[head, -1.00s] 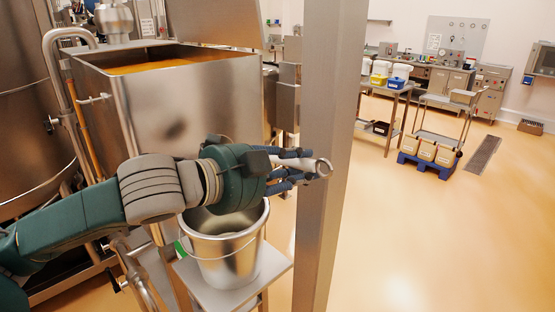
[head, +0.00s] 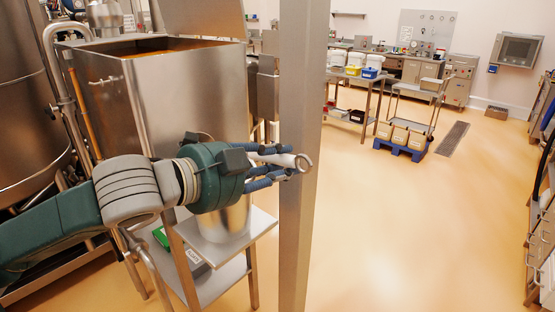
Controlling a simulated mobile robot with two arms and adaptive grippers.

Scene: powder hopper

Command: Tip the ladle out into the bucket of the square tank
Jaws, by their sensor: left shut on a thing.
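My left gripper (head: 283,169) is shut on the ladle (head: 303,162). Only the ring-shaped end of the ladle's grey handle shows past the blue fingers; its bowl is hidden, so I cannot tell its tilt or what it holds. The metal bucket (head: 222,226) stands on a shelf in front of the square tank (head: 190,100). My gripper and wrist cover the bucket's top, and its opening is hidden. The tank is open, with orange powder inside. My right gripper is not in view.
A steel post (head: 300,90) rises close by the gripper's fingertips. The bucket's shelf (head: 255,228) has a lower shelf (head: 215,283) beneath it. A large round vessel (head: 30,110) is at left. The floor to the right is clear, with carts and a bench farther back.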

